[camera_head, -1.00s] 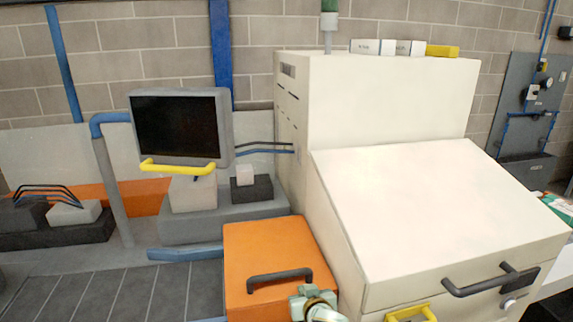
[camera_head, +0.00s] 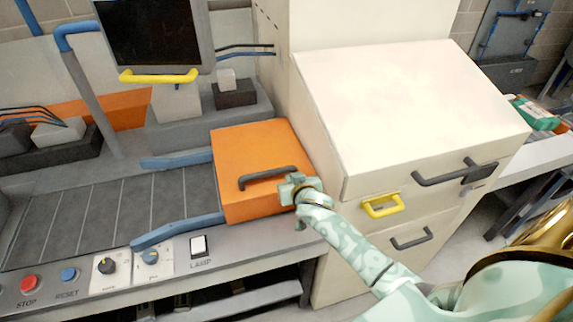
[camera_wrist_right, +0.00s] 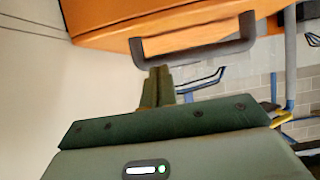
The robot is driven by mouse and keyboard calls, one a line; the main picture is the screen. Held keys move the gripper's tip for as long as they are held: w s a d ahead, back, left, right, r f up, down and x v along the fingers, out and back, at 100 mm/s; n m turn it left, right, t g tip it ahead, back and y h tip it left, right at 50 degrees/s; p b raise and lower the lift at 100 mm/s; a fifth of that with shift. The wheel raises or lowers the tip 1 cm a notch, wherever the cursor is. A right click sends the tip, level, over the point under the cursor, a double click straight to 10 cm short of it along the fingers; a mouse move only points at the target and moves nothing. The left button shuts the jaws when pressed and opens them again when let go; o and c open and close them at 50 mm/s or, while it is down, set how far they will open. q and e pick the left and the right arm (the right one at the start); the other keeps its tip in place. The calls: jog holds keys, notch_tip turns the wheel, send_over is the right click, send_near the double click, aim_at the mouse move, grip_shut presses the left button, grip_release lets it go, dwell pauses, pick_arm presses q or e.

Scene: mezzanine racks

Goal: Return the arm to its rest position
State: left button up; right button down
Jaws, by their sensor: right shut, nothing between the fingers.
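My right arm reaches in from the lower right of the head view. Its green gripper (camera_head: 291,188) is beside the right end of the dark handle (camera_head: 268,178) on the orange box (camera_head: 237,150). In the right wrist view, the two dark green fingers (camera_wrist_right: 157,88) are together with nothing between them. There the dark handle (camera_wrist_right: 195,54) of the orange box (camera_wrist_right: 180,22) lies just past the fingertips and is not gripped. My left gripper is not in view.
A cream cabinet (camera_head: 400,105) with a dark handle (camera_head: 455,172) and a yellow handle (camera_head: 381,206) stands right of the box. The conveyor (camera_head: 110,215) lies left, with a control panel (camera_head: 115,270) in front. A monitor (camera_head: 155,30) stands behind.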

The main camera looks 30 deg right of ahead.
jog(key=s+a+r, duration=0.1)
jog(key=s, duration=0.6)
jog(key=s+a+f+n+g+y+b, duration=0.15)
jog(key=s+f, duration=0.35)
jog(key=f, duration=0.5)
jog(key=s+a+f+n+g+b, duration=0.1)
jog(key=s+f+n+g, duration=0.1)
jog(key=s+f, duration=0.5)
jog(key=s+a+f+n+g+y+b, duration=0.1)
jog(key=s+f+n+g+b, duration=0.1)
jog(key=f, duration=1)
jog(key=s+f+g+b, duration=0.2)
jog(key=s+f+b, duration=0.1)
jog(key=s+f, duration=0.4)
jog(key=s+a+f+g+b, duration=0.1)
jog(key=s+f+g+b, duration=0.1)
jog(key=s+f, duration=0.5)
jog(key=s+f+g+b, duration=0.2)
jog(key=s+f+b, duration=0.2)
jog(key=s, duration=1.2)
notch_tip(320, 180, down, 4)
jog(key=shift+a+r+n, duration=0.25)
jog(key=shift+n, duration=0.2)
jog(key=shift+w, duration=0.1)
